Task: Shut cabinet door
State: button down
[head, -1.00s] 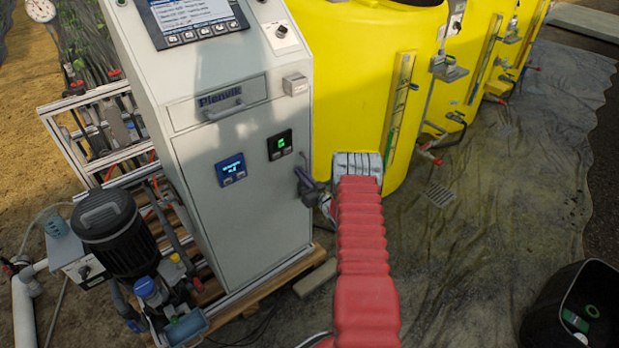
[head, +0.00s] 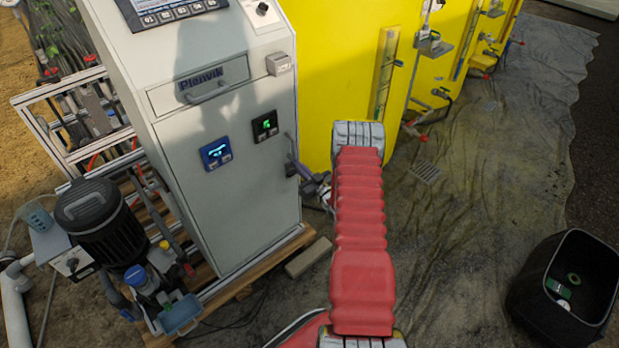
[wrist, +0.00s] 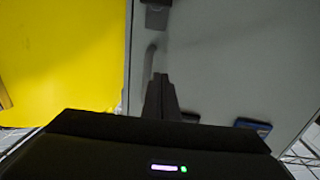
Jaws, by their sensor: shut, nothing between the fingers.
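The grey cabinet (head: 245,205) stands left of centre in the head view. Its front door (head: 210,190) carries two small displays and looks flush with the body, though I cannot tell whether it is fully seated.
Yellow tanks (head: 335,60) stand behind and right of the cabinet. A black pump (head: 95,220) and pipework crowd its left side. A dark bin (head: 565,295) stands at lower right. The sheet-covered ground (head: 490,190) between is mostly clear.

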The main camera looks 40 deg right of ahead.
jog(key=s, duration=0.7)
jog(key=shift+a, duration=0.2)
